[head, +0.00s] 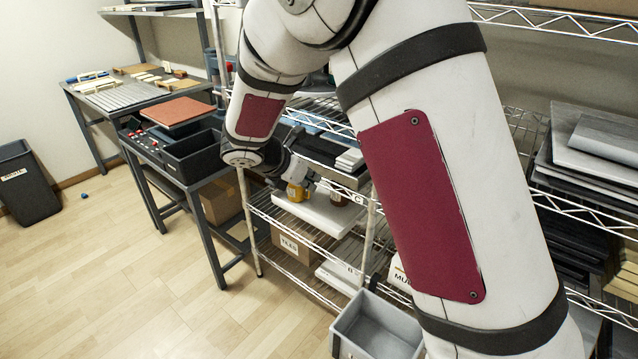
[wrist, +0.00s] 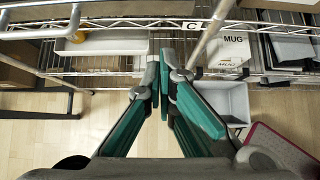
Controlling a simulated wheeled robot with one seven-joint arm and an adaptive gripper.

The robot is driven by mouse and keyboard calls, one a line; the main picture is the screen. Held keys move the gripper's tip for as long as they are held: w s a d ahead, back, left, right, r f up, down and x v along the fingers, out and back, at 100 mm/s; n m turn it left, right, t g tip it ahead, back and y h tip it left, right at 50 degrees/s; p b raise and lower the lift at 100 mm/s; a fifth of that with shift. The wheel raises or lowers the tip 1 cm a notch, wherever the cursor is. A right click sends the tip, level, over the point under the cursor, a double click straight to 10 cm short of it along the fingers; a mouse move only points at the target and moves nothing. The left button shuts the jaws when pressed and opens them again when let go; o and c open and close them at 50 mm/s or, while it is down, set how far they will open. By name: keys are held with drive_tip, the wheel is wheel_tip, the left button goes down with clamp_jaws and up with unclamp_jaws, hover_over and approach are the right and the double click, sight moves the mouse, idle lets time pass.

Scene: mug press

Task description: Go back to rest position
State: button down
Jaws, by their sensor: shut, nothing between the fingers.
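My gripper (wrist: 164,70) shows in the wrist view with its teal-padded fingers together and nothing between them. It points toward the wire shelf rack (wrist: 110,22). In the head view my white arm with dark red panels crosses the middle and hides much of the rack; the gripper's fingers cannot be made out there. A white box marked MUG (wrist: 231,48) sits right of the fingers in the wrist view. A grey bin (wrist: 228,100) stands below it, and the bin also shows at the bottom of the head view (head: 378,325).
A wire rack post (head: 369,230) and shelf edges are close to my arm. A black bench (head: 190,160) with trays stands left of the rack. A grey table (head: 125,95) is farther left. A waste bin (head: 26,185) stands by the wall.

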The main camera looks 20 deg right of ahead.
drive_tip(key=s+d+r+m+g+y+p, duration=0.1)
drive_tip(key=s+d+r+m+p, duration=0.15)
drive_tip(key=s+r+m, duration=0.5)
drive_tip(key=s+d+r+m+g+y+p, duration=0.1)
drive_tip(key=s+d+r+m+p, duration=0.2)
drive_tip(key=s+r, duration=0.65)
drive_tip(key=s+a+r+m+y+p, duration=0.2)
drive_tip(key=s+m, duration=0.5)
drive_tip(key=s, duration=0.4)
drive_tip(key=s+a+r+m+t+y+p, duration=0.1)
drive_tip(key=s+a+r+m+y, duration=0.1)
drive_tip(key=s+m, duration=0.5)
drive_tip(key=shift+s+r+y+p, duration=0.4)
drive_tip(key=shift+s+r+y, duration=0.35)
drive_tip(key=shift+s, duration=2)
